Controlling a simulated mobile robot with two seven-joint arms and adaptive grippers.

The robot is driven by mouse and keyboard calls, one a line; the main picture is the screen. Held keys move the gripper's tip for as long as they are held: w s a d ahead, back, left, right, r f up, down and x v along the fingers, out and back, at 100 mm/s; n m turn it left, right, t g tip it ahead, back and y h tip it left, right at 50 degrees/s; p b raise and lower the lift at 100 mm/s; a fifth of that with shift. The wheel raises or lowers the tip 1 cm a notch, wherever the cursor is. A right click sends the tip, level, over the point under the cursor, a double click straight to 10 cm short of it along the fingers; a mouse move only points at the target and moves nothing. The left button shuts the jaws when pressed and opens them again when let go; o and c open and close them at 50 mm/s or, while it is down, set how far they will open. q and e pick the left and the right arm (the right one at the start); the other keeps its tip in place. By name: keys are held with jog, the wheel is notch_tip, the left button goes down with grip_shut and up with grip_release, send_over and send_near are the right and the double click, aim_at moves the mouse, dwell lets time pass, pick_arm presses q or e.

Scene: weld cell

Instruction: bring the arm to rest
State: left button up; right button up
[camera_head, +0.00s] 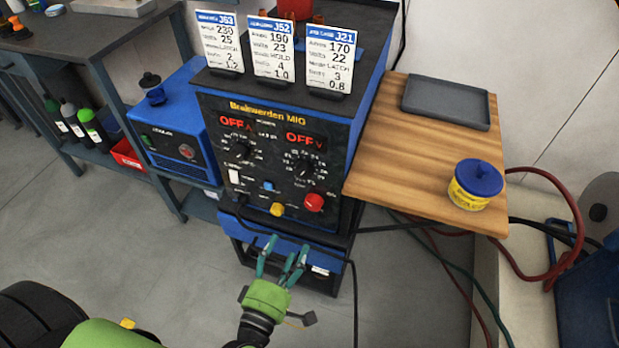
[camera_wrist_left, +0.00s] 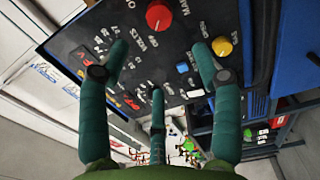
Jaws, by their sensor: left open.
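My left gripper (camera_head: 281,262) is in front of the lower part of the blue and black welding machine (camera_head: 228,112), below its control panel. Its green fingers are spread and hold nothing. In the left wrist view the open fingers (camera_wrist_left: 160,75) point at the machine's panel, with the red knob (camera_wrist_left: 159,16) and yellow knob (camera_wrist_left: 222,46) beyond them. I cannot tell whether a finger touches the machine. Both displays on the panel read OFF. My right gripper is not in view.
A wooden side shelf (camera_head: 385,165) holds a grey tray (camera_head: 446,101) and a yellow tub with a blue lid (camera_head: 475,185). Cards (camera_head: 219,42) stand on the machine. A blue unit (camera_head: 176,130) is at its left. Hoses (camera_head: 545,270) hang at the right.

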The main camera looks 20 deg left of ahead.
pick_arm(q)
jog(key=s+f+m+g+h+p, duration=0.1)
jog(key=s+f+m+g+p, duration=0.25)
jog(key=f+m, duration=0.4)
jog(key=s+f+m+g+h+p, duration=0.1)
jog(key=s+f+m+g+p, duration=0.25)
jog(key=f, duration=0.65)
jog(key=s+a+f+m+g+y+p, duration=0.1)
jog(key=s+a+f+m+g, duration=0.1)
jog(key=s, duration=0.5)
jog(key=s+a+f+m+g+p, duration=0.2)
jog(key=s+f+m+g, duration=0.2)
jog(key=s, duration=0.3)
jog(key=s+a+f+m+g+y+p, duration=0.1)
jog(key=s+a+f+m+g, duration=0.2)
jog(key=s, duration=0.5)
notch_tip(320, 180, down, 3)
jog(key=shift+r+g+y+p, duration=0.15)
jog(key=shift+g+y+p, duration=0.15)
jog(key=shift+g, duration=0.2)
jog(key=c, duration=0.5)
jog(key=shift+w+d, duration=0.1)
jog(key=shift+w, duration=0.05)
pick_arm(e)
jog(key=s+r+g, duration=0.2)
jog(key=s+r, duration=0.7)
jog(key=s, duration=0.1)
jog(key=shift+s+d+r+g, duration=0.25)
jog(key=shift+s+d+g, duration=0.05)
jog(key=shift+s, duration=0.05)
